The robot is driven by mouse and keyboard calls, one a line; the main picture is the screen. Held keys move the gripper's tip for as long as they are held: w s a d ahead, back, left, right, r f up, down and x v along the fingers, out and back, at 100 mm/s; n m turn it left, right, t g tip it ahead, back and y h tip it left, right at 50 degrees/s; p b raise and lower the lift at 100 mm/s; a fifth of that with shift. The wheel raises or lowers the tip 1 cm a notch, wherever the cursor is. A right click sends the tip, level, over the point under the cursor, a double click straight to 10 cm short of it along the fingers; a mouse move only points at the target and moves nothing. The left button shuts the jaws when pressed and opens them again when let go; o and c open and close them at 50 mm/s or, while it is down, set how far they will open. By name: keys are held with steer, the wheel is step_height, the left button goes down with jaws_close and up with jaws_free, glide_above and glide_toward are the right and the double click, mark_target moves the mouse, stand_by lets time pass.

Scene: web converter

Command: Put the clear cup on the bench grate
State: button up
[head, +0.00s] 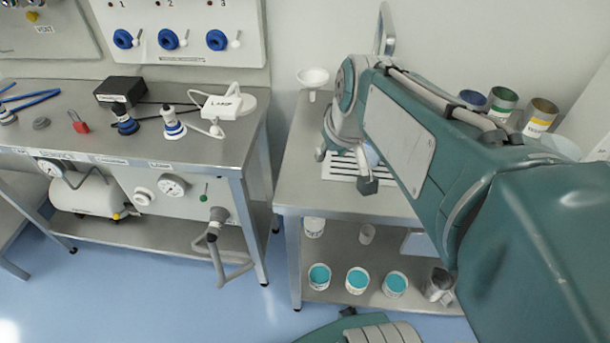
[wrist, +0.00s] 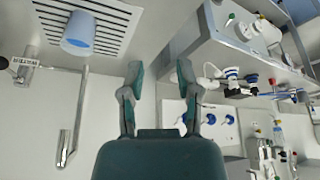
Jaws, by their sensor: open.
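A pale blue, see-through cup (wrist: 78,35), which looks like the clear cup, stands on the white slotted bench grate (wrist: 118,16) in the wrist view, where the picture is upside down. In the head view the grate (head: 338,168) lies on the right bench, and the cup (head: 371,155) is partly hidden behind my arm. My gripper (wrist: 160,70) is open, its two fingers apart with nothing between them. It is clear of the cup, which sits off to the left in the wrist view.
A white funnel (head: 313,78) stands at the right bench's back left. Open cans (head: 503,101) stand at the back right. The lower shelf (head: 335,262) holds several cups and tubs.

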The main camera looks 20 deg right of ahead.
steer(key=s+a+f, duration=0.1)
steer(key=s+a, duration=0.6)
steer(key=s, duration=0.1)
steer(key=shift+s+n+t, duration=0.25)
steer(key=shift+n+t, duration=0.05)
steer(key=shift+t, duration=0.1)
steer(key=shift+a, duration=0.1)
stand_by(0.5)
